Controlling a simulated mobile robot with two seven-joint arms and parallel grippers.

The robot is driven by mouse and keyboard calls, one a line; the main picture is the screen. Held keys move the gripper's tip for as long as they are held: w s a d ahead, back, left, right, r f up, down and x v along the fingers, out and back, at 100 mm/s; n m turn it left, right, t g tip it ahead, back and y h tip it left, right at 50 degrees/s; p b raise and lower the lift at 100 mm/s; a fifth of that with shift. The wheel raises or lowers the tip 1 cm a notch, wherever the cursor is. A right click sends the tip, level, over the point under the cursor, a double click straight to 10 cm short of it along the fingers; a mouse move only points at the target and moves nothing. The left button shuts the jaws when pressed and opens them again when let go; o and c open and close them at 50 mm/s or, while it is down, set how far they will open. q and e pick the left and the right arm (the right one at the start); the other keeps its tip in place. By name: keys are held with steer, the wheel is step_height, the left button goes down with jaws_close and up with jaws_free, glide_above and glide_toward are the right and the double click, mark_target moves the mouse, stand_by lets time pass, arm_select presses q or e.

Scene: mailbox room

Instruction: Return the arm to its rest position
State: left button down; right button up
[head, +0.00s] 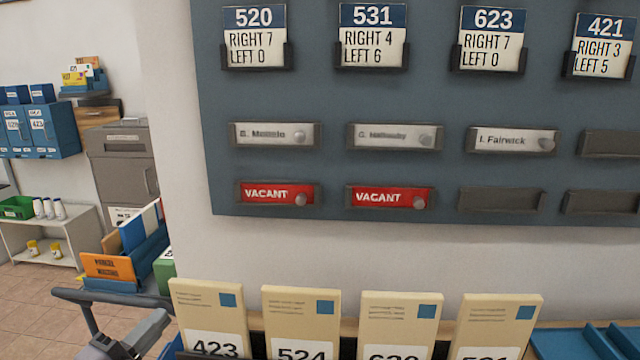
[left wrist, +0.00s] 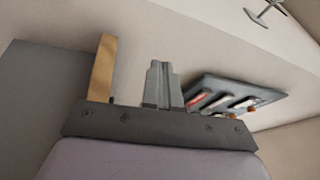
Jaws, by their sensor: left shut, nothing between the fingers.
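My left gripper (head: 148,330) is at the lower left of the head view, in front of the cart and left of the row of envelopes. In the left wrist view the fingers of my left gripper (left wrist: 163,84) stand together, with nothing between them. My right gripper is in neither view.
Cream envelopes (head: 300,318) stand in a row at the bottom of the head view. A blue-grey wall board (head: 400,100) holds number cards and name plates, two red ones reading VACANT. A cart with orange and blue folders (head: 110,267) is left. Blue mailboxes (head: 40,130) are further back.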

arm_select(q)
steer(key=s+a+f+n+g+y, duration=0.25)
steer(key=s+f+n+g, duration=0.35)
steer(key=s+f, duration=0.65)
steer(key=s+a+f+n+g+y, duration=0.1)
steer(key=s+f+n+g+y, duration=0.25)
steer(key=s+f+n, duration=0.85)
steer(key=w+d+t+p, duration=0.1)
steer(key=w+d, duration=0.2)
steer(key=d, duration=0.6)
steer(key=shift+w+d+f, duration=0.2)
steer(key=shift+d+f, duration=0.15)
steer(key=shift+t, duration=0.25)
